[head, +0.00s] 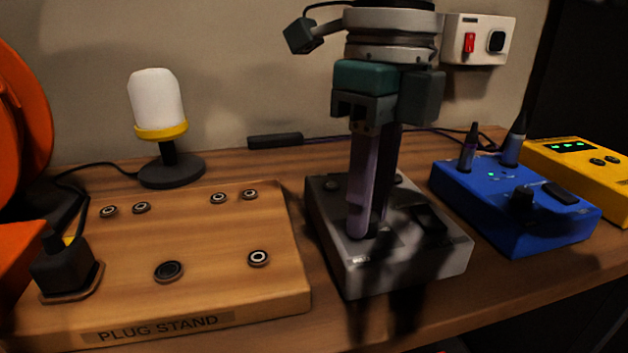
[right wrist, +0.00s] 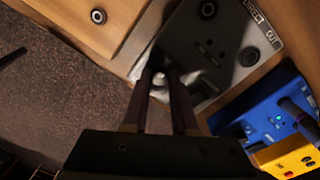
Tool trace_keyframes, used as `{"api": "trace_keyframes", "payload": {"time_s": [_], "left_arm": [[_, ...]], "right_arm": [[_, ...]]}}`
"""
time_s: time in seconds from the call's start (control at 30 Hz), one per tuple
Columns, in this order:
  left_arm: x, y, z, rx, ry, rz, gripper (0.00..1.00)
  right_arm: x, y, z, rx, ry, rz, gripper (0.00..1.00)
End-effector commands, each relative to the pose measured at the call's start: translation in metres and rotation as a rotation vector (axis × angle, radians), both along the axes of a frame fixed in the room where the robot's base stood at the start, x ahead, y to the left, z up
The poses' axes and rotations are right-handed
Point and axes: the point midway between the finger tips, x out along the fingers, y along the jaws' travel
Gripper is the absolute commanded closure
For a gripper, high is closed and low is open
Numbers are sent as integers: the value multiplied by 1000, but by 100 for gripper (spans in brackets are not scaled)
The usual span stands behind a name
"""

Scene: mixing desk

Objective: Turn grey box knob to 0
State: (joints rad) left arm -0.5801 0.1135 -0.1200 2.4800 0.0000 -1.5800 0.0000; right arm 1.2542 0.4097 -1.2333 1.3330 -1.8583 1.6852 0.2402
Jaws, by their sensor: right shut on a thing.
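The grey box (head: 438,266) stands on the desk between the plug stand and the blue box. My right gripper (head: 366,226) reaches down onto the box's near left part, its fingers pointing down. In the right wrist view the fingertips (right wrist: 168,74) are close together on the box (right wrist: 188,40), shut on the grey box knob. The knob is mostly hidden by the fingers in both views, and I cannot read its setting. My left gripper is not in view.
The wooden plug stand (head: 205,310) holds a black plug (head: 62,264) at left. A white lamp (head: 157,100) stands behind it. At right are the blue box (head: 545,233), with two plugs in it, and a yellow box (head: 590,178). A switch panel (head: 478,40) is on the wall.

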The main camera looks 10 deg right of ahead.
Motion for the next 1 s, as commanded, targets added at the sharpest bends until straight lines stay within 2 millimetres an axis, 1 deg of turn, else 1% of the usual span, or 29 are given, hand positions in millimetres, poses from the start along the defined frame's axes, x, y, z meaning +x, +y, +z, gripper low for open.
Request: {"api": "trace_keyframes", "payload": {"time_s": [0.5,0.53,0.6,0.77,1.0], "left_arm": [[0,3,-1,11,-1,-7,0],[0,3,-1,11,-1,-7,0],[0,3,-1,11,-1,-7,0],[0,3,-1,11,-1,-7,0],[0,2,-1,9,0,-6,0]], "right_arm": [[0,0,1,1,-1,20,100],[0,0,1,1,-1,20,71],[0,0,1,1,-1,20,63],[0,0,0,1,-1,19,45],[0,0,0,1,-1,19,44]]}}
